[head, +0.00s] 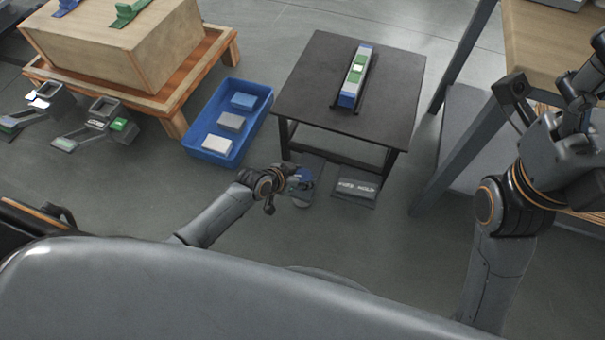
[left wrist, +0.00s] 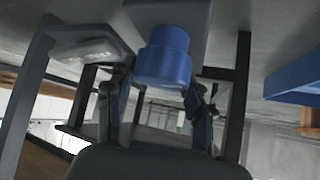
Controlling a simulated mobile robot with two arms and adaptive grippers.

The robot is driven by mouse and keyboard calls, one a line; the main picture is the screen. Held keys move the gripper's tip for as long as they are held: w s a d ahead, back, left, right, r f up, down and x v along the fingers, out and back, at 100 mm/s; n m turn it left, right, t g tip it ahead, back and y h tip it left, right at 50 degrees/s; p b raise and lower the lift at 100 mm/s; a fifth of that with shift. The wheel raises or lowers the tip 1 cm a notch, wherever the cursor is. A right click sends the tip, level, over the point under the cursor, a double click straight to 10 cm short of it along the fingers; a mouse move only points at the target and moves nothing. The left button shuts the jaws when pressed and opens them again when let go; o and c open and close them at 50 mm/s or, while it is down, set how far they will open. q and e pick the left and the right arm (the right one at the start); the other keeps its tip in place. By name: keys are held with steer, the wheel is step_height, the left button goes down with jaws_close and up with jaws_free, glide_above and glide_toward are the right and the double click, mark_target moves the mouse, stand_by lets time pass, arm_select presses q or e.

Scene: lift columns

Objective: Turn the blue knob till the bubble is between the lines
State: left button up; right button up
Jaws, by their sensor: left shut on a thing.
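The blue knob (left wrist: 163,57) shows large in the left wrist view, on the end of a grey block. In the head view the knob (head: 304,175) is small and partly covered by my left gripper (head: 292,185), low in front of the black table. The fingers of my left gripper (left wrist: 158,108) lie on both sides of the knob and are shut on it. A level (head: 357,68) with blue ends and a green middle lies on the black table (head: 310,85). Its bubble and lines are too small to read. My right gripper (head: 577,112) is at the right, its fingers unclear.
A blue bin (head: 255,128) with several blocks stands left of the table; it also shows in the left wrist view (left wrist: 295,78). A labelled grey plate (head: 355,190) lies right of the knob. A wooden-topped bench (head: 545,45) stands at the right. Open floor lies in front.

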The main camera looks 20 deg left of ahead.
stand_by(0.4)
arm_select(q)
steer(key=o, duration=1.2)
steer(key=shift+c, duration=0.2)
steer(key=v, duration=1.2)
steer(key=shift+w, duration=0.1)
